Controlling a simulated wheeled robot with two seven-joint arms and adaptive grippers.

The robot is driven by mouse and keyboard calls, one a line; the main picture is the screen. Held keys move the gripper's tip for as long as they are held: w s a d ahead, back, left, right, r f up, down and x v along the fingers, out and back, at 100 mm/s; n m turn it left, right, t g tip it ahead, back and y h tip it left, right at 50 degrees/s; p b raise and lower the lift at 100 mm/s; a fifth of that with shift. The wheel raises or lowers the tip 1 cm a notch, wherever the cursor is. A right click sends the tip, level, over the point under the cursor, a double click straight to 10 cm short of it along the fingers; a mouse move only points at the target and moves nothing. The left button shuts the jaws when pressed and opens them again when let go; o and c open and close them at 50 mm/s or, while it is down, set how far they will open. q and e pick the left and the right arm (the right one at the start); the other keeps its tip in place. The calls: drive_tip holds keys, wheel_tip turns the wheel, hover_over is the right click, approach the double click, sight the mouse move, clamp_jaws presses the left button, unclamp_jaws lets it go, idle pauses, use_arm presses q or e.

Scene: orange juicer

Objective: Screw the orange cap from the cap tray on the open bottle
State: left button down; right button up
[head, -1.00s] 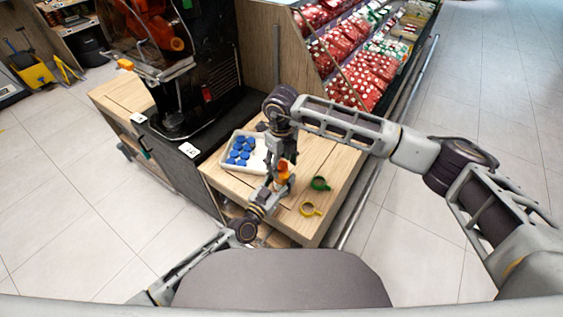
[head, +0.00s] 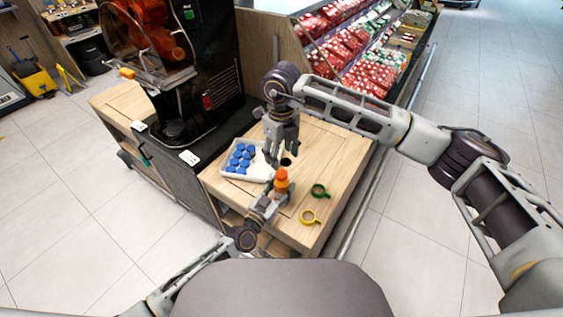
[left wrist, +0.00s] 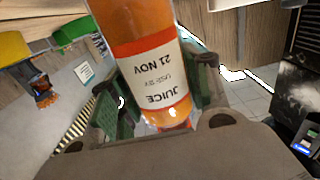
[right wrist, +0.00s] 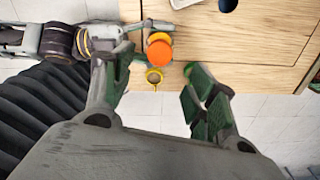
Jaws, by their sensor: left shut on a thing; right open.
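My left gripper (head: 270,203) is shut around an orange juice bottle (head: 281,188), upright at the table's front edge. In the left wrist view the bottle (left wrist: 150,62), labelled JUICE, stands between the fingers (left wrist: 158,95). An orange cap (head: 281,174) shows on top of the bottle; the right wrist view shows the cap (right wrist: 159,52) from above. I cannot tell how tight it sits. My right gripper (head: 281,158) is open and empty above and behind the bottle, fingers pointing down (right wrist: 158,88). The white cap tray (head: 228,174) holds several blue caps (head: 241,156); my right gripper hides part of it.
A dark round spot (head: 286,162) is behind the bottle. The black juicer (head: 205,85) stands at left, a shelf of red packages (head: 335,45) behind.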

drive_tip(key=shift+r, duration=2)
use_arm(q)
drive_tip(key=c, duration=0.6)
unclamp_jaws()
drive_tip(key=shift+s+a, duration=0.1)
drive_tip(key=v, duration=1.1)
drive_tip(key=shift+s, duration=0.35)
drive_tip(key=shift+a, duration=0.1)
